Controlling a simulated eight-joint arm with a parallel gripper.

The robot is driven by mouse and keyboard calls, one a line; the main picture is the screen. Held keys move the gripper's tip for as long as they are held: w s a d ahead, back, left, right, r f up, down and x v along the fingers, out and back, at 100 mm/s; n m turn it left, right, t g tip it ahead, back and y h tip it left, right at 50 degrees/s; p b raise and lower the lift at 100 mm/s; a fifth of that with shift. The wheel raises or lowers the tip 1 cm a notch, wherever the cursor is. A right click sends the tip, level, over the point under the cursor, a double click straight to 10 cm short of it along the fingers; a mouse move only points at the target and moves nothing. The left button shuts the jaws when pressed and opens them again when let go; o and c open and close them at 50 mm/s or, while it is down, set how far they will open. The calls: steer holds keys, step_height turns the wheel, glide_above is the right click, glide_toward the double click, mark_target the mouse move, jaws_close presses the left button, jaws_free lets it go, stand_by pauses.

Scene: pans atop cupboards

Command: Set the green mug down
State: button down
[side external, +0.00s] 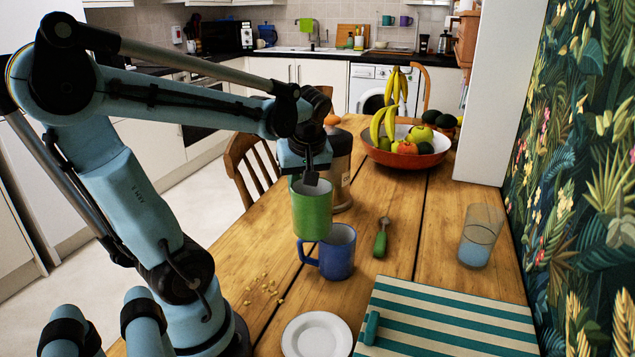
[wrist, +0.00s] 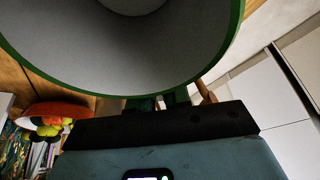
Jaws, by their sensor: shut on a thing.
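The green mug (side external: 312,212) hangs upright at the tips of my gripper (side external: 311,180), which is shut on its rim. In the wrist view the wide green rim and pale inside of the green mug (wrist: 110,62) fill the top, with my dark fingertips (wrist: 165,100) at its edge. In the side view the mug's lower part overlaps the rim of a blue mug (side external: 338,262) standing on the wooden table (side external: 400,255). I cannot tell whether the two mugs touch.
A white saucer (side external: 316,338) and a teal-striped board (side external: 445,320) lie at the front. A green-handled tool (side external: 381,240), a glass (side external: 480,236) and a fruit bowl (side external: 408,158) stand or lie to the right. A jar (side external: 341,165) is close behind my gripper. Crumbs (side external: 264,288) lie left.

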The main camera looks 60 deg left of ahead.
steer(key=w+d+r+m+t+h, duration=0.1)
steer(key=w+d+m, duration=0.3)
steer(key=d+m, duration=0.4)
steer(key=w+d+r+m+t+h, duration=0.2)
steer(key=w+d+m+t+h, duration=0.1)
steer(key=d+m, duration=0.5)
steer(key=w+d, duration=0.1)
steer(key=d, duration=0.2)
steer(key=shift+w+r+m, duration=0.15)
steer(key=shift+m, duration=0.15)
steer(key=s+d+f+m+g+h, duration=0.1)
steer(key=s+d+f+m+h, duration=0.1)
steer(key=s+d+m, duration=0.45)
steer(key=s+d+f+m+h, duration=0.1)
steer(key=s+d+m+h, duration=0.15)
steer(key=d, duration=0.65)
steer(key=s+d+f+m+g, duration=0.2)
steer(key=s+d+m, duration=0.25)
steer(key=s, duration=0.25)
steer(key=s+d+f+m+g, duration=0.1)
steer(key=s+d+f+m, duration=0.2)
steer(key=s+m, duration=0.3)
steer(key=shift+n+h, duration=0.45)
steer(key=shift+n, duration=0.1)
steer(key=shift+s+a+f, duration=0.1)
steer(key=shift+s+f, duration=0.1)
steer(key=shift+f, duration=1.45)
steer(key=shift+s+a+f, duration=0.1)
steer(key=shift+s+f, duration=0.05)
steer(key=shift+f, duration=1.5)
